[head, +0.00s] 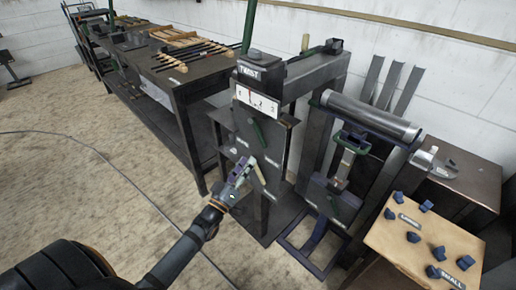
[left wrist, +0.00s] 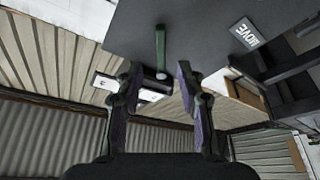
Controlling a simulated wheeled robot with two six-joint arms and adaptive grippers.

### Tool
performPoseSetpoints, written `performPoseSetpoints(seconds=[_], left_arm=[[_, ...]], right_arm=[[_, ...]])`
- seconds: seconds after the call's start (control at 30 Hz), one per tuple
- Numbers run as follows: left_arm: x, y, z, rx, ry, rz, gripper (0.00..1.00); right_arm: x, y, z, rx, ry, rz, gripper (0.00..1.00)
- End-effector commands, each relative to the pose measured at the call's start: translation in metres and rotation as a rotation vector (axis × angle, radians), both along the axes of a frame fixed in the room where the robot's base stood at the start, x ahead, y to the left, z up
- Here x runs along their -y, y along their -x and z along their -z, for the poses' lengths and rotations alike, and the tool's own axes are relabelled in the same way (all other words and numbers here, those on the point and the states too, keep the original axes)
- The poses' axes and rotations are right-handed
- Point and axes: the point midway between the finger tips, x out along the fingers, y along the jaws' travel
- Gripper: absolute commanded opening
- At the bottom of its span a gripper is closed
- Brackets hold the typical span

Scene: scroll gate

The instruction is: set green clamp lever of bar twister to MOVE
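The bar twister is a dark upright cabinet with a TWIST sign (head: 250,72) and a white numbered dial (head: 257,102) on its front. A green lever (head: 257,132) shows on the front panel below the dial. In the left wrist view a green lever (left wrist: 160,46) with a grey rounded end lies ahead, between the lines of the fingers. A MOVE label (left wrist: 248,33) is on the dark panel to its right. My left gripper (head: 243,170) is low in front of the panel; its fingers are apart (left wrist: 157,85), with nothing visibly held. Contact with the lever cannot be told. My right gripper is out of view.
A long dark bench (head: 178,80) with rods and tools stands to the left. A roller device (head: 370,115) stands to the right. A cardboard-coloured tabletop (head: 405,255) with several blue pieces is at front right. The floor at left (head: 70,170) is mostly clear, with a thin cable across it.

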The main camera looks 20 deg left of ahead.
Motion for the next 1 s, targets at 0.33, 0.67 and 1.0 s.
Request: performPoseSetpoints(seconds=[0.33, 0.67, 1.0], left_arm=[[0.007, -0.067, -0.022, 0.0, 0.0, -0.002, 0.38], [0.009, -0.082, -0.026, -0.003, -0.002, -0.002, 0.38], [0.009, -0.081, -0.026, -0.003, -0.002, -0.002, 0.07]], right_arm=[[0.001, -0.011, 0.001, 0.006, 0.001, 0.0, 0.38], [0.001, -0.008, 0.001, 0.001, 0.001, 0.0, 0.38], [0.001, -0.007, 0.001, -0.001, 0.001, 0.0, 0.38]])
